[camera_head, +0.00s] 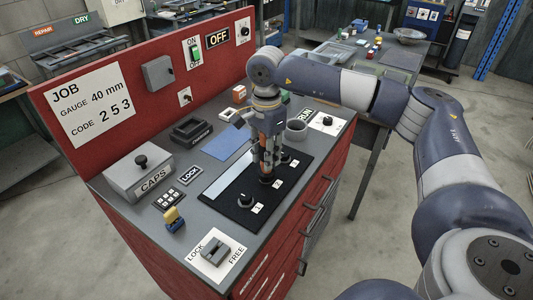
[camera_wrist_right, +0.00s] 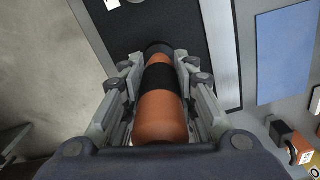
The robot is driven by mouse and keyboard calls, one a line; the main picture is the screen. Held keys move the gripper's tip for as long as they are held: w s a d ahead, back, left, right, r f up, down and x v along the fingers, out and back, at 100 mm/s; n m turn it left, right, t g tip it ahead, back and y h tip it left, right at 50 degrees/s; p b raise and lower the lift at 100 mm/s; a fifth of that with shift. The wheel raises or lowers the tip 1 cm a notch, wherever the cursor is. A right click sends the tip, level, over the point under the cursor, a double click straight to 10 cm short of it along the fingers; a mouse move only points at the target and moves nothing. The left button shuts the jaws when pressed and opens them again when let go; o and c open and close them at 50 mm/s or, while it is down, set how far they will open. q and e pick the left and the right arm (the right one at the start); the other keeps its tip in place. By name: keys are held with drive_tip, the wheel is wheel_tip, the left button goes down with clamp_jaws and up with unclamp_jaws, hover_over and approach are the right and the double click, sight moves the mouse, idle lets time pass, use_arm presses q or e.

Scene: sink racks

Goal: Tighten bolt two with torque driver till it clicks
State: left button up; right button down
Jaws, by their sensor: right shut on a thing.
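My right gripper (camera_head: 267,152) is shut on the orange torque driver with a black band (camera_wrist_right: 161,94). The driver is upright over the middle of the black plate (camera_head: 232,206), at the position beside label 2 (camera_head: 277,184). Its lower tip meets or nearly meets the bolt there; the bolt itself is hidden. Bolt one (camera_head: 246,200) stands dark and uncovered near label 1. Bolt three (camera_head: 285,158), near label 3, is partly hidden by the gripper. My left gripper is not in view.
A red panel (camera_head: 120,75) rises behind.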

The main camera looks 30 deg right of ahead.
drive_tip(key=shift+s+f, duration=0.15)
drive_tip(key=shift+f, duration=0.25)
idle(0.8)
drive_tip(key=shift+r, duration=0.1)
drive_tip(key=shift+w+r+p, duration=0.2)
drive_tip(key=shift+r+p, duration=0.2)
drive_tip(key=shift+r, duration=0.35)
wheel_tip(320, 180, up, 4)
drive_tip(key=shift+f+p, duration=0.15)
drive_tip(key=shift+p, duration=0.85)
